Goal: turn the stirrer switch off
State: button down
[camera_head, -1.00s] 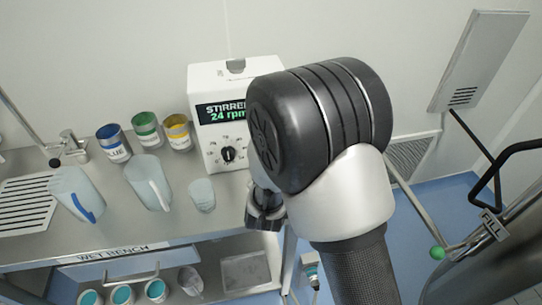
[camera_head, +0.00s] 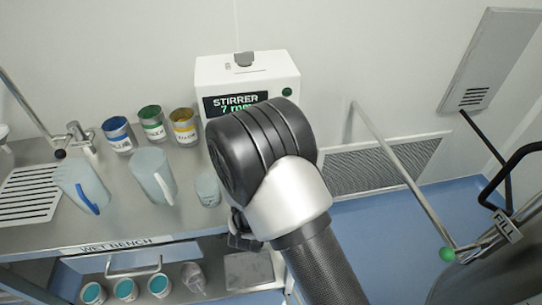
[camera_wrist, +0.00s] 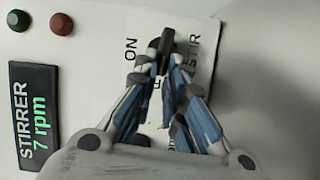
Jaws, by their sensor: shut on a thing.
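The white stirrer box (camera_head: 275,66) stands on the bench at the wall, and its screen (camera_head: 235,102) reads "STIRRER 7 rpm". My arm hides most of its lower front, including the control there. In the wrist view the screen (camera_wrist: 35,120) shows at the left. My gripper (camera_wrist: 165,58) is shut on the small black stirrer switch (camera_wrist: 167,37), beside a white label with "ON" and "STIR". The fingers hide much of the switch and label. In the head view only part of my gripper (camera_head: 240,235) shows below my wrist.
Jugs (camera_head: 152,175) and a small beaker (camera_head: 207,190) stand on the bench (camera_head: 125,220) left of the arm. Blue, green and yellow tins (camera_head: 184,127) stand behind. Red and green buttons (camera_wrist: 62,22) sit above the screen. A green-tipped lever (camera_head: 447,254) is at right.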

jog(key=shift+w+a+n, duration=0.1)
jog(key=shift+n, duration=0.3)
jog(key=shift+t, duration=0.3)
jog(key=c, duration=1.7)
grip_release()
jog(key=shift+f, duration=0.15)
jog(key=shift+o, duration=0.2)
jog(key=s, duration=0.8)
jog(key=s+a, duration=0.1)
jog(key=s, duration=0.3)
jog(key=shift+a, duration=0.1)
